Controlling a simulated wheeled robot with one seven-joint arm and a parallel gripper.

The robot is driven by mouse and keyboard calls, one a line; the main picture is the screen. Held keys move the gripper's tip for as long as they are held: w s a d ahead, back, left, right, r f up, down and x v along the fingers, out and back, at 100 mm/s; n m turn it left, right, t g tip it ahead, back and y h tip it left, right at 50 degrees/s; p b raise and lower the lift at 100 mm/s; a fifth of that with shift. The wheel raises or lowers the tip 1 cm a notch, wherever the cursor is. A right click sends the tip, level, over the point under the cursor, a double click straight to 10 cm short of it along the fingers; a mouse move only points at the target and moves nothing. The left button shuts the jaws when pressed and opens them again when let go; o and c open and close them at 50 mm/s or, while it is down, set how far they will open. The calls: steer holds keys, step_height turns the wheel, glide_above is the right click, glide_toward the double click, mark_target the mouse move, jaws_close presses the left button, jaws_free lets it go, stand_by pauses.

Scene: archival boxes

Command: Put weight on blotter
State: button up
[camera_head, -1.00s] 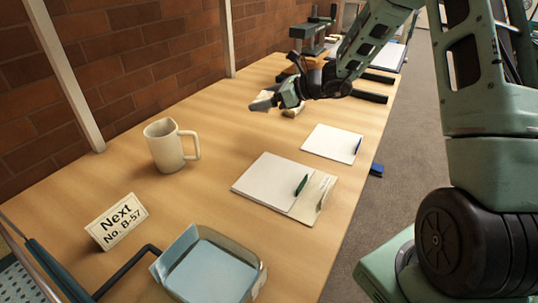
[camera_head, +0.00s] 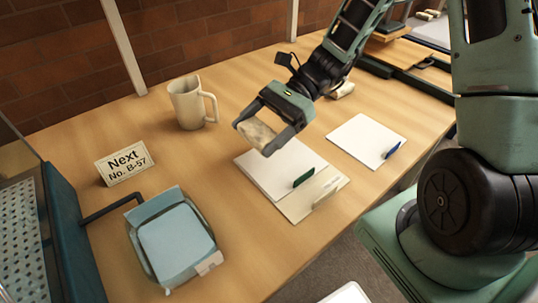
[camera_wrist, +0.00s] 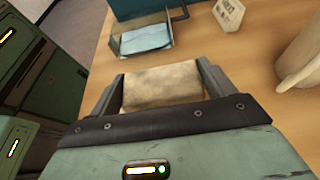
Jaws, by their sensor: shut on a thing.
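My gripper (camera_head: 258,138) is shut on a beige, mottled weight (camera_head: 257,133), which looks like a small soft bag. It holds the weight in the air, above the table near the far left edge of a white pad. In the wrist view the weight (camera_wrist: 162,86) fills the space between the fingers.
A cream mug (camera_head: 187,104) stands left of my gripper. A sign reading "Next No. B-57" (camera_head: 124,163) stands at the left, behind the tray. Another beige piece (camera_head: 341,90) lies behind my gripper. Bare wood lies between the mug, tray and white pad.

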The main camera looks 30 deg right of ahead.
mark_target(260, 165)
steer(key=shift+f+b, duration=0.45)
steer(key=shift+f, duration=3.3)
